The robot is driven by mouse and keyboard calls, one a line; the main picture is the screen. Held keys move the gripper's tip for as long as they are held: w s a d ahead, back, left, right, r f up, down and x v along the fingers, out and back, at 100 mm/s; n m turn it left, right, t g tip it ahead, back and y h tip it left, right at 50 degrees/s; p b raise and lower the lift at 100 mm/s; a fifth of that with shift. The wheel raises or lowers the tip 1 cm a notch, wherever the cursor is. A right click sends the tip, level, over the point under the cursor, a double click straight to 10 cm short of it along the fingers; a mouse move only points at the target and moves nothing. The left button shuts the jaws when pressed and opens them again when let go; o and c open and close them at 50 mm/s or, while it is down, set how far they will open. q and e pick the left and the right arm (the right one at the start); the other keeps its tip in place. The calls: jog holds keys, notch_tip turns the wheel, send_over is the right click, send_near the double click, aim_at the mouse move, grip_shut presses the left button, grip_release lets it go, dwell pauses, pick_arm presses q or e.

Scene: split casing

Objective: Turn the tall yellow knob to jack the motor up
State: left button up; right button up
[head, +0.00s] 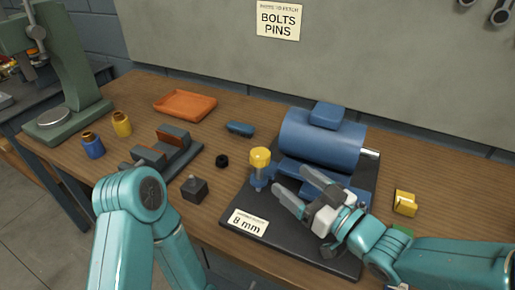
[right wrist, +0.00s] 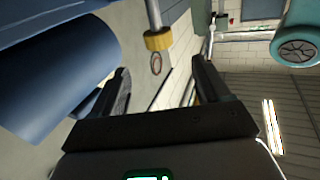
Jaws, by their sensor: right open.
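The tall yellow knob (head: 260,156) stands upright on a blue post at the left of the dark base plate (head: 292,250). The blue motor (head: 320,140) lies behind it on the plate; it also fills the left of the right wrist view (right wrist: 50,70). My right gripper (head: 289,180) is open and empty, just right of the knob's post, fingers pointing toward it. In the right wrist view a yellow collar on a grey rod (right wrist: 158,40) shows beyond the fingers (right wrist: 161,85); I cannot tell whether it is the knob. My left gripper is out of view.
An "8 mm" card (head: 248,222) lies at the plate's front left. A dark block (head: 194,190), a black ring (head: 222,161) and a dark fixture (head: 178,155) stand left of the plate. A yellow part (head: 405,203) lies right. An orange tray (head: 185,105) is at the back.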

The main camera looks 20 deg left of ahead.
aim_at(254, 149)
jog(key=p+x, duration=0.1)
jog(key=x, duration=1.2)
jog(key=shift+w+a+p, duration=0.1)
jog(key=shift+w+p, duration=0.1)
jog(key=shift+p, duration=0.1)
jog(key=shift+c, duration=0.2)
jog(key=c, duration=0.9)
jog(key=shift+f+t+b, duration=0.3)
jog(key=shift+b, duration=0.75)
jog(key=shift+r+m+h+b, duration=0.1)
jog(key=shift+m+h+b, duration=0.2)
jog(key=shift+h+b, duration=0.1)
jog(key=shift+w+r, duration=0.1)
jog(key=shift+r, duration=0.1)
